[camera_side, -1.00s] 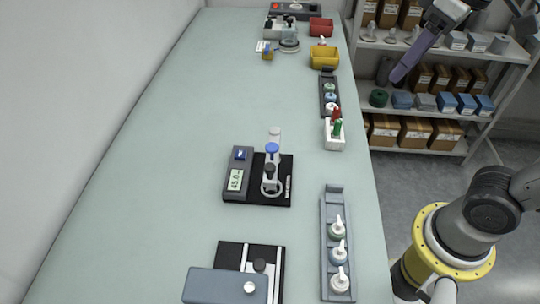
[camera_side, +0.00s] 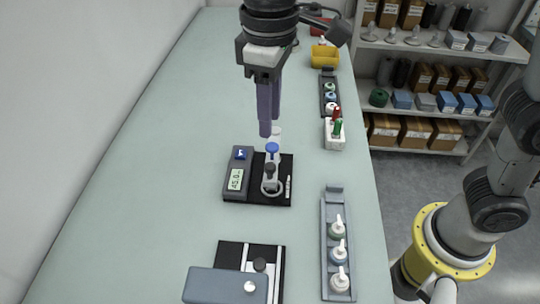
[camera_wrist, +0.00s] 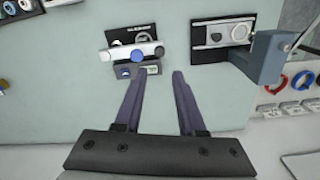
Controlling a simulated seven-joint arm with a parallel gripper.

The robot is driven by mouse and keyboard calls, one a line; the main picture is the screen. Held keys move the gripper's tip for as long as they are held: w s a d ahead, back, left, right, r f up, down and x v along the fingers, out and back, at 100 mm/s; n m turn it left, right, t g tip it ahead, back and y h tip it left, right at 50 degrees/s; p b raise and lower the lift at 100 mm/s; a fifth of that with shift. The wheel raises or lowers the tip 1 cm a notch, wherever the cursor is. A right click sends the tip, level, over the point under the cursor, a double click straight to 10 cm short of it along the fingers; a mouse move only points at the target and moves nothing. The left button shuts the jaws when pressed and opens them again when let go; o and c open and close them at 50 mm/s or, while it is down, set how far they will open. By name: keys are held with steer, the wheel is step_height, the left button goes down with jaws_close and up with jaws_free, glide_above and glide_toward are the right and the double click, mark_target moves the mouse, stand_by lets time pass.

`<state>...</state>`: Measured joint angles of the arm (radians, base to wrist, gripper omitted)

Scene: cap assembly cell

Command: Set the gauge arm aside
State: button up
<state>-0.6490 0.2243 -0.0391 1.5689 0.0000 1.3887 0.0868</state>
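The gauge stand (camera_side: 236,182) has a grey box with a lit readout and a blue button, next to a black plate (camera_side: 282,191). The gauge arm (camera_side: 275,133) is a pale grey bar with a blue knob (camera_side: 272,148), lying over the plate; the wrist view shows the bar (camera_wrist: 112,53) crosswise with its blue knob (camera_wrist: 137,55). My gripper (camera_side: 268,128) points down over the far end of the stand, above the gauge arm. In the wrist view its fingers (camera_wrist: 152,76) are apart and empty, with the gauge arm ahead of their tips.
A second fixture (camera_side: 228,285) with a blue-grey block stands nearer the camera. A grey rack (camera_side: 326,210) of nozzle caps lies along the right edge. A white holder (camera_side: 333,143) with red and green items stands beyond it. The table left of the gauge is clear.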

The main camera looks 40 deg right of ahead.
mark_target(270, 165)
step_height(270, 165, down, 11)
steer(key=shift+r, duration=0.15)
stand_by(0.4)
jaws_close()
steer(key=shift+r, duration=0.1)
stand_by(1.1)
